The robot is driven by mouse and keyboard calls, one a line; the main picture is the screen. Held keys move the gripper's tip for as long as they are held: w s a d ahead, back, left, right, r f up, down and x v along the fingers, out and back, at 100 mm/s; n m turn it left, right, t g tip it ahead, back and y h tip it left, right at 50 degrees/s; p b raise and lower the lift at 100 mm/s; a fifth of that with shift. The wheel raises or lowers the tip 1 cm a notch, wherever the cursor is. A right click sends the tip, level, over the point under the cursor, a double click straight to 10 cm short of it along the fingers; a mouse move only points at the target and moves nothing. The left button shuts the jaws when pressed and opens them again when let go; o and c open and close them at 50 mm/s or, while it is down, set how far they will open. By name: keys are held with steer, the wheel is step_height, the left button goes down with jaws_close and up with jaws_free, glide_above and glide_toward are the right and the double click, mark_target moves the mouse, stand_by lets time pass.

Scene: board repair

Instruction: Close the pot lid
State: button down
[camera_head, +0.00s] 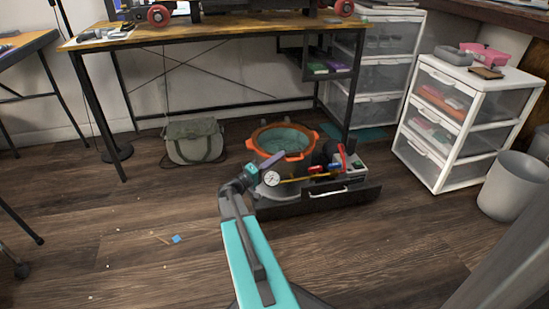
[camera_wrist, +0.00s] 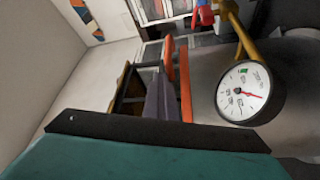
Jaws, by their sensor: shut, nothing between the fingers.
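In the wrist view, the pot's metal side (camera_wrist: 205,70) shows sideways with orange rim parts (camera_wrist: 186,85) beside my gripper. My gripper (camera_head: 273,160) is shut and empty, at the near side of the rim in the head view. Its grey-purple fingers also show in the wrist view (camera_wrist: 162,105). I cannot tell whether they touch the rim.
A round dial gauge (camera_head: 271,179) sits in front of the pot, large in the wrist view (camera_wrist: 247,93). A pump unit with red and yellow fittings (camera_head: 340,165) stands right of the pot. A grey-green bag (camera_head: 195,146) lies left. White drawers (camera_head: 440,160) stand right.

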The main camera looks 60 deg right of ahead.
steer(key=shift+f, duration=0.9)
steer(key=shift+s, duration=0.1)
steer(key=shift+r, duration=0.45)
step_height(320, 180, up, 4)
steer(key=p, duration=0.1)
steer(key=w+a+f+p, duration=0.3)
steer(key=w+a+p, duration=0.1)
steer(key=w+a, duration=0.2)
steer(key=shift+w+a+f, duration=0.2)
steer(key=shift+a+f, duration=0.2)
steer(key=shift+a, duration=0.2)
